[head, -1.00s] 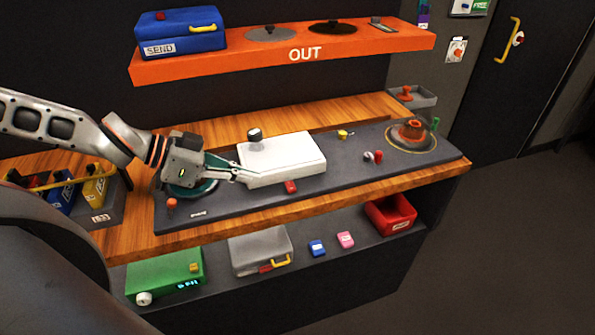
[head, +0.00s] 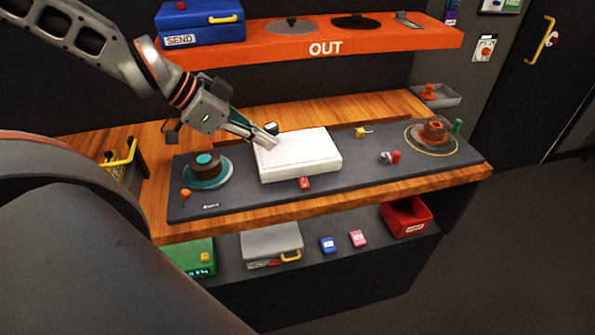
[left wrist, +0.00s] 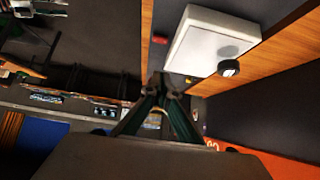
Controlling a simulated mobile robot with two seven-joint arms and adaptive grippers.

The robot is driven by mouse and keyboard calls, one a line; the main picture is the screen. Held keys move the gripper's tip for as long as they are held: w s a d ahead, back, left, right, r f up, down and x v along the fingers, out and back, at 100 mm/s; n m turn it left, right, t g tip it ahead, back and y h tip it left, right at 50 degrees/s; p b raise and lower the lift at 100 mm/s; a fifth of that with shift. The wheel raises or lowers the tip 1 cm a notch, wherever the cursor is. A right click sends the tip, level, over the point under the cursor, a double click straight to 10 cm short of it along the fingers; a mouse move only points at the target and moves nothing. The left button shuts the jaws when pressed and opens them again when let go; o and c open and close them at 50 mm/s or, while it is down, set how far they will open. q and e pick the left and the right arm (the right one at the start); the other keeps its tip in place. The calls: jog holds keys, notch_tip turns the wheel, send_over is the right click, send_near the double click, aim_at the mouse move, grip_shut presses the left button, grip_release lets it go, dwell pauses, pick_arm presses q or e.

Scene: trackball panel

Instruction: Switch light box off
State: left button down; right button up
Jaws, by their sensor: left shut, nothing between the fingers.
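The white light box (head: 300,160) lies on the dark panel (head: 350,180); it also shows in the left wrist view (left wrist: 205,42). A dark round knob with a pale top (head: 271,128) is at its back left corner, and it shows in the left wrist view (left wrist: 229,68). A small red switch (head: 305,183) is at the box's front edge. My left gripper (head: 274,143) is shut and empty, with its tips by the box's back left part, close to the knob. Whether they touch the box is unclear. In the left wrist view the fingertips (left wrist: 163,82) are together. My right gripper is not in view.
A teal-and-brown trackball (head: 207,170) is at the panel's left, another round control (head: 433,132) at its right. A yellow key-like part (head: 363,132) and a red lever (head: 396,157) stand right of the box. An orange shelf (head: 375,44) overhangs behind.

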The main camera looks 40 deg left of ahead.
pick_arm(q)
jog(key=b, duration=0.2)
send_over(304, 183)
jog(key=a, duration=0.2)
jog(key=f, duration=0.7)
jog(key=shift+s+d+f, duration=0.15)
jog(key=shift+s+f, duration=0.05)
jog(key=shift+f, duration=0.2)
notch_tip(304, 183, down, 2)
jog(key=shift+f+b, duration=0.1)
jog(key=shift+b, duration=0.2)
jog(key=shift+f, duration=0.55)
